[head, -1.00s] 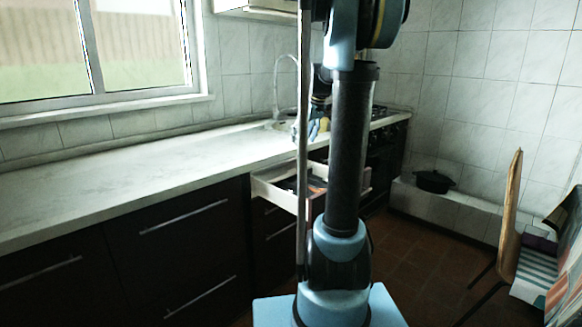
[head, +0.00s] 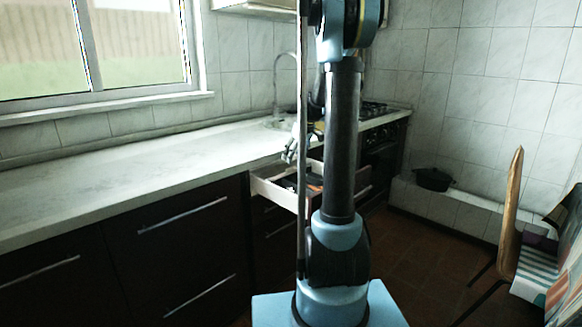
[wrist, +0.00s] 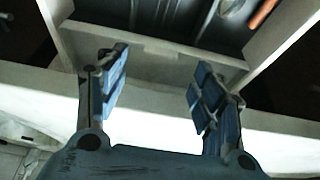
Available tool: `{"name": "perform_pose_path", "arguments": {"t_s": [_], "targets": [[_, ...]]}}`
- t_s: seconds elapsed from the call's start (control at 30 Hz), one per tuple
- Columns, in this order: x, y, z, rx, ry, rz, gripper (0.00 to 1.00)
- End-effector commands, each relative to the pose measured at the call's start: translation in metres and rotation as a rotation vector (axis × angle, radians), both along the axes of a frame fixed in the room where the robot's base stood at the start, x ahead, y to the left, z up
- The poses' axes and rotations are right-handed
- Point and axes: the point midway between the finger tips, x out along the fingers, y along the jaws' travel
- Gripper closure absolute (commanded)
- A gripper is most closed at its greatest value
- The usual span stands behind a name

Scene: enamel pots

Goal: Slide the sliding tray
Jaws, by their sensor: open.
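The sliding tray (head: 269,192) is a pale-walled, drawer-like box standing out from the dark cabinet under the counter. Its right part is hidden behind my arm in the head view. In the wrist view its pale end wall (wrist: 165,66) crosses the upper middle, with side walls running up and a dark inside beyond. My gripper (wrist: 158,78) is open and empty, its two blue-padded fingers apart near that end wall. I cannot tell whether they touch it. In the head view my gripper (head: 290,150) is above the tray, beside the counter edge, partly hidden by my arm.
Utensils lie in the tray, one with an orange handle (wrist: 262,13). The long pale counter (head: 130,170) is mostly clear, with a faucet (head: 277,75) and a stove (head: 375,110) farther along. A black pot (head: 433,179) stands on a tiled ledge; a wooden chair (head: 511,210) is at right.

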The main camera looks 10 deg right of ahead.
Motion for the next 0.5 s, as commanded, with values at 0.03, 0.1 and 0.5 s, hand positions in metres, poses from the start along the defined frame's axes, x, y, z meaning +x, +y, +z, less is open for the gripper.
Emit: {"name": "perform_pose_path", "arguments": {"t_s": [0.03,0.1,0.5], "targets": [[0.003,0.002,-0.008,0.0,0.0,0.001,0.38],[0.007,0.005,-0.018,0.0,0.0,0.001,0.38],[0.017,0.012,-0.051,0.0,0.0,-0.001,0.38]]}}
